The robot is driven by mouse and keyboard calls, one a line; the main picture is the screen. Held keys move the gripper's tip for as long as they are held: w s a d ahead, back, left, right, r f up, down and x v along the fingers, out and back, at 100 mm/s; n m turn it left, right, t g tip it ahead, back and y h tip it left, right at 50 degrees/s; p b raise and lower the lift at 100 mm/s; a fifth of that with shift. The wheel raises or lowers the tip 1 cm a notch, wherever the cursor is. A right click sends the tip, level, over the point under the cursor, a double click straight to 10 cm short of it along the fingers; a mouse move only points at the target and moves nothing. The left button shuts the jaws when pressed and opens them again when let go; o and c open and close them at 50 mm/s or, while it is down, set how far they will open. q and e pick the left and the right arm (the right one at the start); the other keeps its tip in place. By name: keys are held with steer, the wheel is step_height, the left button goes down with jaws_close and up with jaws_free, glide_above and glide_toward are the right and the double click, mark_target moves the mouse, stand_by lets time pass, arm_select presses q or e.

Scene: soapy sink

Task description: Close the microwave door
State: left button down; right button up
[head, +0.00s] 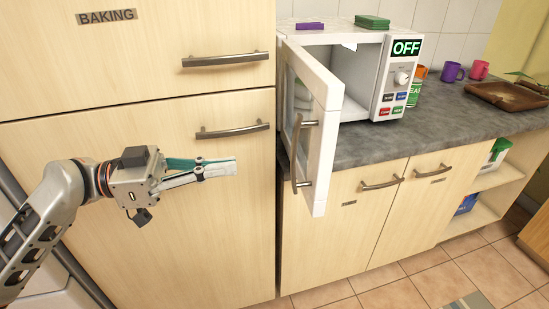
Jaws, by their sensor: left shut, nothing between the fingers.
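The white microwave (362,58) stands on the grey counter, with a green OFF display at its upper right. Its door (322,135) is wide open, swung out toward me past the counter's front edge, and the inside shows. The door's handle (299,150) is a vertical metal bar on the door's left face. My left gripper (236,167) is shut and empty, in front of the tall cabinet, to the left of the handle and apart from it. My right gripper is not in view.
The tall wooden cabinet (220,100) with bar handles fills the left. The counter (455,110) holds mugs (452,71), a can and a brown tray (508,94). A green item (372,22) and a purple item (309,26) lie on the microwave. Tiled floor is free at lower right.

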mark_target(292, 159)
arm_select(q)
steer(key=p+x, duration=0.2)
steer(key=x, duration=0.6)
steer(key=shift+w+d+r, duration=0.1)
steer(key=shift+d+r, duration=0.05)
steer(key=shift+d, duration=0.15)
steer(key=shift+w+d, duration=0.1)
steer(key=shift+d, duration=0.3)
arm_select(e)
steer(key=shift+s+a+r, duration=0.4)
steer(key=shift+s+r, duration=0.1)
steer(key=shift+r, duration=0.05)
arm_select(q)
steer(key=shift+d+f, duration=0.15)
steer(key=shift+f, duration=0.05)
